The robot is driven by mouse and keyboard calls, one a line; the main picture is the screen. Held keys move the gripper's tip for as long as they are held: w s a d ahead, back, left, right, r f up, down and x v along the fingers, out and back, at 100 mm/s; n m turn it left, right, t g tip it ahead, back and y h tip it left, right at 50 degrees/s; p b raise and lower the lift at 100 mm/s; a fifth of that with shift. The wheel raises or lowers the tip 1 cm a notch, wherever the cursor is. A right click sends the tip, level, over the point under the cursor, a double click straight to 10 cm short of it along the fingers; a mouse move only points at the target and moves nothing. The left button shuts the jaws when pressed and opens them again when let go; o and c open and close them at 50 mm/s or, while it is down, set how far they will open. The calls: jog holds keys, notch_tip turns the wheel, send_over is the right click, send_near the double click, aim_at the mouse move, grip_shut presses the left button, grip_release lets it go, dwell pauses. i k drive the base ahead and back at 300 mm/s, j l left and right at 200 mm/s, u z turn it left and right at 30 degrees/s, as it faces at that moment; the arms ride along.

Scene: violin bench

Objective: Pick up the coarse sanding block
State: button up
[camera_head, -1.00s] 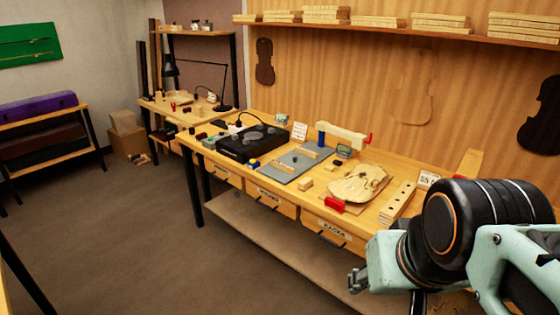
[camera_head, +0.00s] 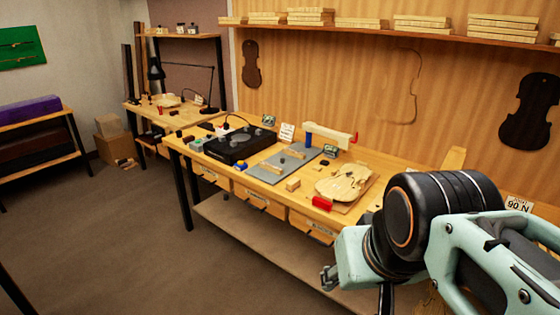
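My gripper (camera_head: 329,279) is at the lower middle, in front of the bench's front edge and apart from the things on top. Only its small dark end shows beside my pale green arm, so its opening is unclear. Small blocks lie on the bench top (camera_head: 220,172): a plain wooden block (camera_head: 293,184) at the front edge of a grey mat, and a red block (camera_head: 322,203) by a pale violin plate. I cannot tell which piece, if any, is the coarse sanding block; labels are too small to read.
A black machine (camera_head: 240,145) stands left of the grey mat (camera_head: 265,175). A wooden clamp-like piece with blue and red ends (camera_head: 330,135) stands behind. The violin plate (camera_head: 343,184) lies right. My arm hides the bench's right part. The floor (camera_head: 110,225) at left is open.

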aim_at(292, 186)
jog(key=i+z, duration=0.1)
jog(key=z, duration=0.55)
jog(key=i+j+z, duration=0.2)
jog(key=z, duration=0.2)
jog(key=i+j+z, duration=0.1)
jog(key=j+z, duration=0.25)
jog(key=i+j+z, duration=0.15)
jog(key=j, duration=0.35)
jog(key=i+j+z, duration=0.2)
jog(key=j, duration=0.3)
jog(key=j+z, duration=0.15)
jog(key=j, duration=0.4)
jog(key=i+j, duration=0.1)
jog(key=j, duration=0.45)
jog(key=i+j, duration=0.1)
jog(key=j, duration=0.45)
jog(key=i+j, duration=0.1)
jog(key=j, duration=0.4)
